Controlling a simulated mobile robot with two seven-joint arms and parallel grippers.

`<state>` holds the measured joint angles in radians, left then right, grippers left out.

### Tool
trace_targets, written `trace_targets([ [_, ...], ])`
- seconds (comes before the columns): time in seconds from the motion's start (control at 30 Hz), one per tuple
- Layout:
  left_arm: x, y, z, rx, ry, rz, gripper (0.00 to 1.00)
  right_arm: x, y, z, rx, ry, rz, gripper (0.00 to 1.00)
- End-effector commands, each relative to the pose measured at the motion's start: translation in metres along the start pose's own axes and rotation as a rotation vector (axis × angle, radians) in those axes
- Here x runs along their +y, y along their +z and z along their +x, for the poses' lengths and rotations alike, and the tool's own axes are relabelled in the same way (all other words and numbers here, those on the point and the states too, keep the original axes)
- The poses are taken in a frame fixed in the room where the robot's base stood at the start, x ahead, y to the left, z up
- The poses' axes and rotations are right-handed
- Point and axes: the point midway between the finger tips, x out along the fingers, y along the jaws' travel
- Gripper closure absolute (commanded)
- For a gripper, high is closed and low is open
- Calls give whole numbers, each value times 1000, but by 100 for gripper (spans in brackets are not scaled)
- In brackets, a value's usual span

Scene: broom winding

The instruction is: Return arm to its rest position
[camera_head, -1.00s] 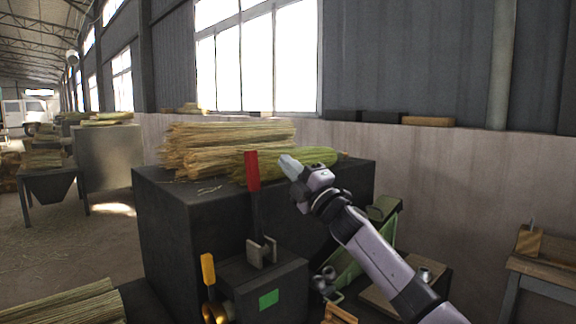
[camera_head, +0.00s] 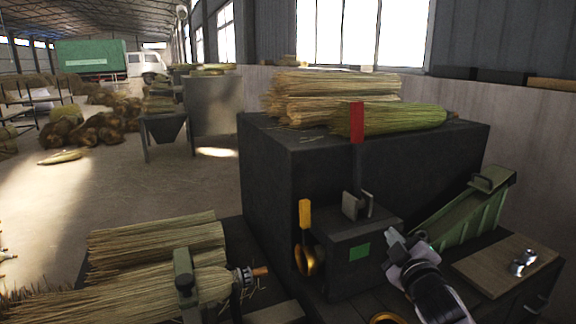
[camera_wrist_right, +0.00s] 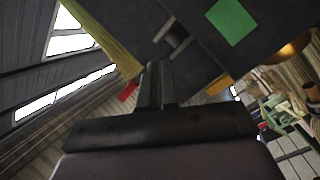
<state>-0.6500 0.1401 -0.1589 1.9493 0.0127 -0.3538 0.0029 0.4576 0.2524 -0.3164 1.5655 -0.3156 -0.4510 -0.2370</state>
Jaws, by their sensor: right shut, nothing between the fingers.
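My right gripper (camera_head: 396,240) is shut and empty. In the head view it is low at the right of centre, in front of the right side of the dark machine box with the green square (camera_head: 359,252). In the right wrist view its closed fingers (camera_wrist_right: 157,88) point up toward the dark box, with the green square (camera_wrist_right: 231,20) above and to the right. The red-handled lever (camera_head: 357,124) and the yellow-handled lever (camera_head: 305,214) stand to the left of the gripper, apart from it. My left gripper is not in view.
Straw bundles (camera_head: 335,92) and a greenish broom head (camera_head: 395,118) lie on the big dark block (camera_head: 350,172). More straw (camera_head: 155,243) lies at lower left, with a clamp (camera_head: 184,277) over it. A green chute (camera_head: 463,220) and wooden board (camera_head: 506,264) are at the right.

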Motion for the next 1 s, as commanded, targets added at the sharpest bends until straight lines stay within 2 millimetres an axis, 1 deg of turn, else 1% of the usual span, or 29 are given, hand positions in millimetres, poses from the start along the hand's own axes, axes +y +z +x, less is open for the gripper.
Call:
trace_targets([
  [0.03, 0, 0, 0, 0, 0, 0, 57, -21, 15, -19, -60, -43, 55, 100],
  [0.07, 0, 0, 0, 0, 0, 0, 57, -31, 23, -30, -97, -66, 87, 100],
  [0.1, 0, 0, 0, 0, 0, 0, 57, -44, 34, -44, -147, -97, 128, 100],
  [0.17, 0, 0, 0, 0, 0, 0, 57, -63, 49, -68, -223, -143, 186, 100],
  [0.2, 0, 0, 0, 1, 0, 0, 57, -75, 59, -85, -274, -174, 226, 100],
  [0.27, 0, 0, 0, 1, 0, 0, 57, -91, 72, -112, -352, -220, 280, 100],
  [0.3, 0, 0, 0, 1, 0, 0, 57, -102, 80, -131, -406, -252, 318, 100],
  [0.37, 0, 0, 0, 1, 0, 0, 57, -116, 90, -160, -486, -297, 368, 100],
  [0.4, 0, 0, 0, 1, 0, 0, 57, -125, 96, -181, -540, -327, 401, 100],
  [0.47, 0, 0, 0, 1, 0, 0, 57, -136, 104, -213, -622, -374, 448, 100],
  [0.5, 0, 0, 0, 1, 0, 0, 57, -143, 109, -234, -676, -402, 477, 100],
  [0.6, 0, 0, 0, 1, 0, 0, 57, -154, 115, -281, -795, -465, 535, 100],
  [0.7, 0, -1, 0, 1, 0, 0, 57, -160, 118, -322, -897, -517, 579, 100],
  [0.9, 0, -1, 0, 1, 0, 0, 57, -164, 116, -389, -1064, -601, 639, 100],
  [1.0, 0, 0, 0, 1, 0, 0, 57, -164, 114, -417, -1133, -634, 661, 100],
])
